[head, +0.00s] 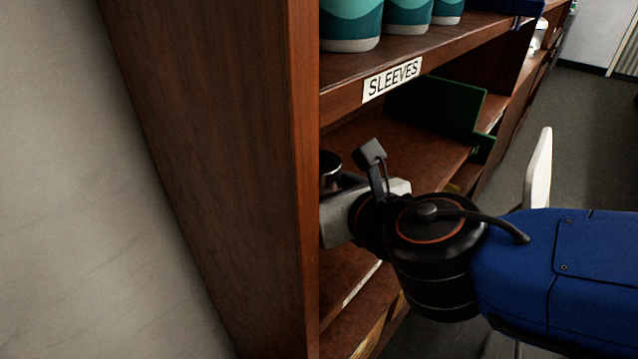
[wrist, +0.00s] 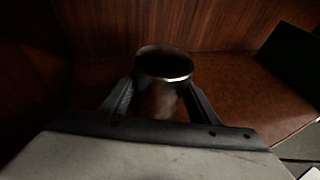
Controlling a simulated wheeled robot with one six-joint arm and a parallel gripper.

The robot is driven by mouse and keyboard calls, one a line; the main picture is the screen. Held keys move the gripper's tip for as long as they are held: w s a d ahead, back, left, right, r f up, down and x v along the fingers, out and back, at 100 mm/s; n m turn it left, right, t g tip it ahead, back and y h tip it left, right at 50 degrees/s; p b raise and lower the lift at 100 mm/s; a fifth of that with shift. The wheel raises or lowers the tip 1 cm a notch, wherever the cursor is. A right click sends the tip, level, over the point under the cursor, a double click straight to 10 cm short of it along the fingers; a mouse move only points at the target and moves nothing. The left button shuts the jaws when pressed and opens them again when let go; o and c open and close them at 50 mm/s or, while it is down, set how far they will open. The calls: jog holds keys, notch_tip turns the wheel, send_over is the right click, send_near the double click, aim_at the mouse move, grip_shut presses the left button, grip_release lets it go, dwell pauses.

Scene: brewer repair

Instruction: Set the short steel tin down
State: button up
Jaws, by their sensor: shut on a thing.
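The short steel tin (wrist: 160,95) is an open-topped cylinder, dark inside, with a bright spot on its rim. It stands upright between the two fingers of my gripper (wrist: 160,105), which is shut on it. In the head view the tin (head: 330,163) is partly hidden by the shelf's side panel and by my gripper (head: 333,190). The tin is inside the shelf bay under the SLEEVES label. I cannot tell whether its base touches the shelf board (wrist: 262,98) or hangs just above it.
The wooden side panel (head: 210,150) stands close at the left of my gripper. Teal and white cups (head: 350,25) stand on the shelf above, over the SLEEVES label (head: 392,78). A dark green panel (head: 440,108) stands farther along the bay. The board between is bare.

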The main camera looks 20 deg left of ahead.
jog(key=shift+f, duration=0.15)
jog(key=o, duration=1.3)
jog(key=shift+o, duration=0.2)
jog(key=shift+r, duration=0.2)
jog(key=v, duration=1.2)
jog(key=shift+d+f, duration=0.1)
